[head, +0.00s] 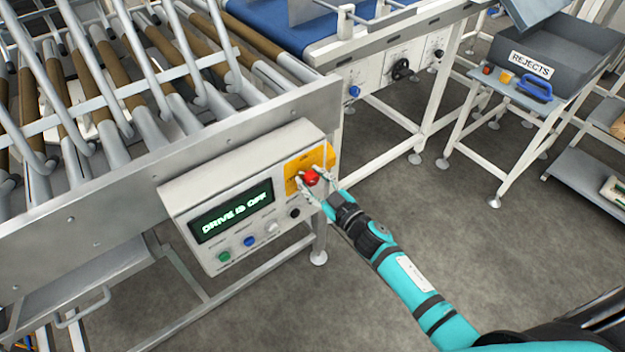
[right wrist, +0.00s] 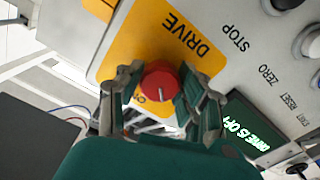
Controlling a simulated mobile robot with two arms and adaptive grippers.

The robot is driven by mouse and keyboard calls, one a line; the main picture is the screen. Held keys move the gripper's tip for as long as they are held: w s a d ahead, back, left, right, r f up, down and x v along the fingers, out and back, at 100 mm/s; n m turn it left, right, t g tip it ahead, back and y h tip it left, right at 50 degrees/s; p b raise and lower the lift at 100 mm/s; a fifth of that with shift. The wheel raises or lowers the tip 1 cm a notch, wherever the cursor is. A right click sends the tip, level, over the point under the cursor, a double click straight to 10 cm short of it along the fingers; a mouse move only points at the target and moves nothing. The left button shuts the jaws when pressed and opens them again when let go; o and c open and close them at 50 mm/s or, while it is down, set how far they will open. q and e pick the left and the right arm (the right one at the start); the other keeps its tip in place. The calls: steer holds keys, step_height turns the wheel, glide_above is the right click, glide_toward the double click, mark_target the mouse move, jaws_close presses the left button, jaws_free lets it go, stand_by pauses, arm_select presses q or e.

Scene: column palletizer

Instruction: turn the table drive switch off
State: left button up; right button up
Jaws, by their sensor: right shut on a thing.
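The control box (head: 240,196) is fixed to the side of the roller table (head: 130,170). Its green-lit display (head: 232,212) reads "DRIVE IS OFF", and it also shows in the right wrist view (right wrist: 256,122). The red drive switch knob (head: 311,178) sits on a yellow plate (head: 297,165) at the box's right end. My right gripper (head: 311,181) is shut on the knob, with one finger on each side. In the right wrist view the knob (right wrist: 159,82) is between the fingers, and "DRIVE" is legible on the yellow plate (right wrist: 150,35). My left gripper is not in view.
Several buttons (head: 249,241) line the box below the display. Behind are a blue conveyor belt (head: 265,22) and another panel with a black knob (head: 401,69). A stand with a grey "REJECTS" bin (head: 560,50) is at the upper right. The floor (head: 440,220) between is clear.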

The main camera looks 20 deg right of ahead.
steer(key=n+b, duration=0.1)
steer(key=n, duration=0.3)
steer(key=shift+f+n, duration=0.1)
steer(key=shift+n, duration=0.2)
steer(key=shift+n+b, duration=0.4)
steer(key=shift+n, duration=1.6)
steer(key=o, duration=1.2)
steer(key=shift+s, duration=0.1)
steer(key=v, duration=1.2)
